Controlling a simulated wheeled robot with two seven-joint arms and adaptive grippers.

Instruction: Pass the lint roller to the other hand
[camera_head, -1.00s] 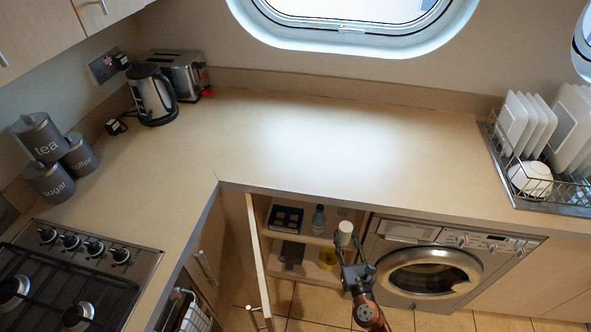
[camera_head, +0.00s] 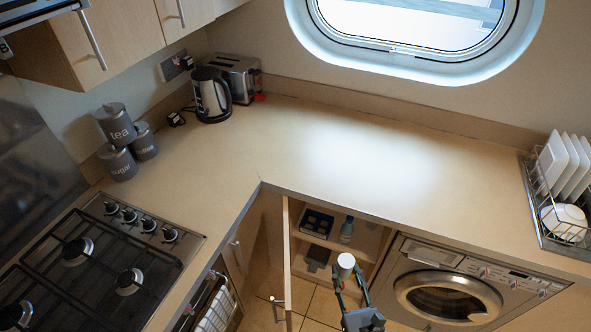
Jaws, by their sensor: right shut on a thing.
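The lint roller (camera_head: 346,263) shows as a white cylinder, upright, at the lower middle of the view. My right gripper (camera_head: 349,283) comes up from the bottom edge with a dark finger on each side and is shut on the lint roller. The lower part of the roller is hard to make out between the fingers. They are in front of the open cupboard, below the counter's front edge. My left gripper is not in view.
The open cupboard (camera_head: 318,246) holds a bottle (camera_head: 347,230) and dark boxes. Its open door (camera_head: 286,255) stands left of my right gripper. A washing machine (camera_head: 447,298) is on the right. The counter (camera_head: 330,150) is mostly clear, with a dish rack (camera_head: 540,233) at its right end.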

